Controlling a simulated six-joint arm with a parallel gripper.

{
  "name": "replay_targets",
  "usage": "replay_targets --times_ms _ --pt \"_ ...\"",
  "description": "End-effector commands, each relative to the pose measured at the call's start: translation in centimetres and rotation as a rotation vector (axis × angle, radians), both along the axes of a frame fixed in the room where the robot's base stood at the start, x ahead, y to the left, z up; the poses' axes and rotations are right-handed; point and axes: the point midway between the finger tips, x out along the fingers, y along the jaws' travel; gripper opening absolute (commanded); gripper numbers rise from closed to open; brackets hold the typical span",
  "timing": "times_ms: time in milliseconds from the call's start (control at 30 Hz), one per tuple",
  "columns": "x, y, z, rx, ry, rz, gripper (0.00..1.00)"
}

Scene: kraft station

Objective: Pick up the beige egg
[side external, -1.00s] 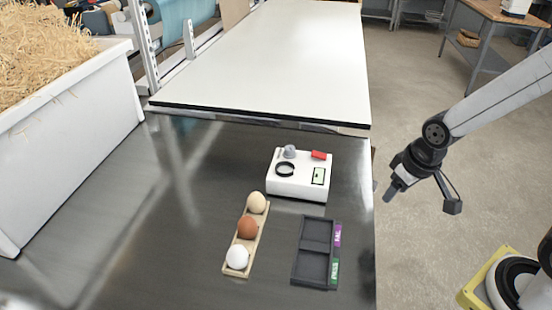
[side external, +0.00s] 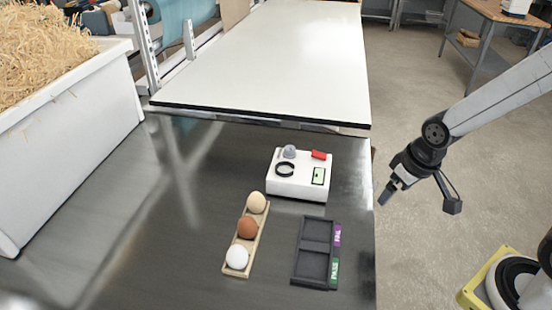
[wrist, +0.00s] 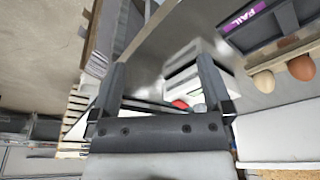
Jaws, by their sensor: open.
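The beige egg (side external: 257,202) sits at the far end of a narrow wooden holder (side external: 229,271), in a row with a brown egg (side external: 247,227) and a white egg (side external: 237,257). The beige egg also shows at the right of the wrist view (wrist: 264,81), with the brown egg (wrist: 301,67) beside it. My gripper (side external: 386,196) is off to the right of the eggs, past the table's right edge in the side view. In the wrist view its two fingers (wrist: 160,62) are spread apart with nothing held between them. The white egg is not seen in the wrist view.
A white device (side external: 297,187) with a black ring and red button stands behind the eggs. A dark two-compartment tray (side external: 315,250) with purple and green labels lies right of them, empty. A white bin of straw (side external: 75,125) stands at left.

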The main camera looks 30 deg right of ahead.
Motion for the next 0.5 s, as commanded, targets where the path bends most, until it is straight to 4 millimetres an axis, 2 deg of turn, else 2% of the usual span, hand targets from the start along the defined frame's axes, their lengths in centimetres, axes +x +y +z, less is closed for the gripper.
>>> replay_targets --times_ms 167,267,500 --pt "1.1 0.5 0.2 -0.009 0.007 0.054 1.0" --pt "2.4 1.2 0.4 -0.02 0.017 0.125 1.0" --pt "7.3 4.3 1.0 -0.062 0.056 0.407 1.0"
